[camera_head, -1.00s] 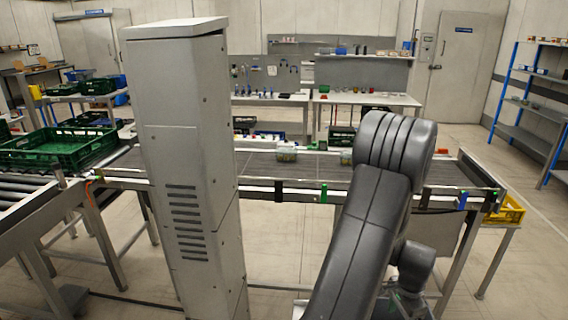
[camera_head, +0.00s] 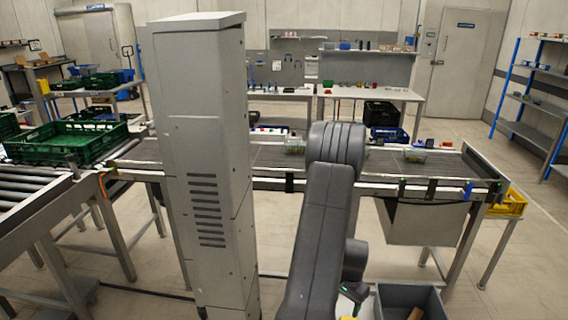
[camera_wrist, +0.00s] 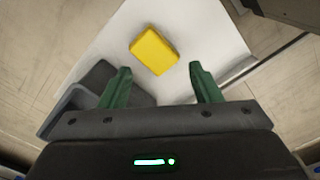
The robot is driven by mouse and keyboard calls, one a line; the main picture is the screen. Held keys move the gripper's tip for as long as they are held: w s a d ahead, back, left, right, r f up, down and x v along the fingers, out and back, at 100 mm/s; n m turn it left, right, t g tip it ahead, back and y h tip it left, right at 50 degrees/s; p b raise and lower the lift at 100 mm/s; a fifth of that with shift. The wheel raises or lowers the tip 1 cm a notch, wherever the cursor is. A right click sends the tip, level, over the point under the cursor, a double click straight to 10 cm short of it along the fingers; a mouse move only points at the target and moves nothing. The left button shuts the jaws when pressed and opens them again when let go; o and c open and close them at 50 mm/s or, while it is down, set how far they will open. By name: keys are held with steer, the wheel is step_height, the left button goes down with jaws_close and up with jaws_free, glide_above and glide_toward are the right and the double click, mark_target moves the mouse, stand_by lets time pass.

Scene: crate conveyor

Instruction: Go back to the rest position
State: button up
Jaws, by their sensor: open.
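My gripper (camera_wrist: 161,86) is open in the wrist view, its two green fingers wide apart with nothing between them. A yellow block (camera_wrist: 154,50) lies on a white surface (camera_wrist: 200,30) beyond the fingertips, apart from them. In the head view my arm stands folded in front of the conveyor, and the lower wrist end shows only in part, by the arm's right side; the fingers are hidden there.
A grey bin (camera_head: 440,302) stands low right of my arm; it also shows in the wrist view (camera_wrist: 60,108). The conveyor belt (camera_head: 350,165) carries clear punnets (camera_head: 415,155). A green crate (camera_head: 65,143) sits at left. A yellow crate (camera_head: 510,203) is beyond the belt's right end. Floor at right is clear.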

steer(key=w+a+f+n+b, duration=0.2)
steer(key=a+f+n+b, duration=0.5)
steer(key=a+f, duration=0.9)
steer(key=shift+w+a+f+n, duration=0.2)
steer(key=shift+w+a+n, duration=0.1)
steer(key=shift+a+n, duration=0.6)
